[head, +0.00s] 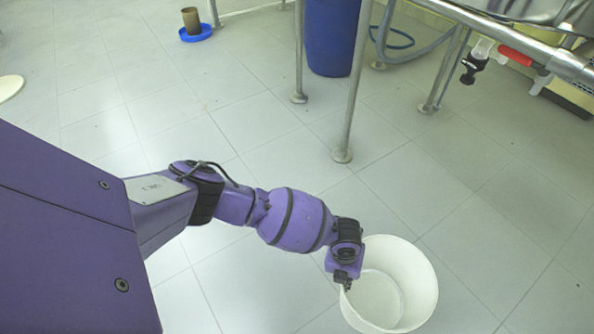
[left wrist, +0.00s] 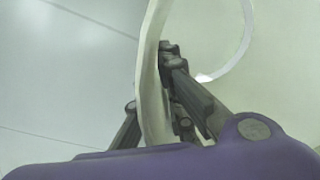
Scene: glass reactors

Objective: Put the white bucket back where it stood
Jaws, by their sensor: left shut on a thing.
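The white bucket (head: 405,275) is open at the top and looks empty, in the lower right of the head view. My left gripper (head: 346,282) is shut on the left side of its rim. In the left wrist view the bucket's wall (left wrist: 152,75) runs between the two fingers of the gripper (left wrist: 150,108), one finger outside and one inside. The bucket looks about upright. I cannot tell whether its base touches the floor. My right gripper is in neither view.
Metal frame legs (head: 343,150) stand on the tiled floor (head: 490,215) behind the bucket. A blue barrel (head: 331,35) stands at the back, beside a hose (head: 412,52). A blue dish (head: 196,33) holds a brown cylinder (head: 190,18). Floor right of the bucket is clear.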

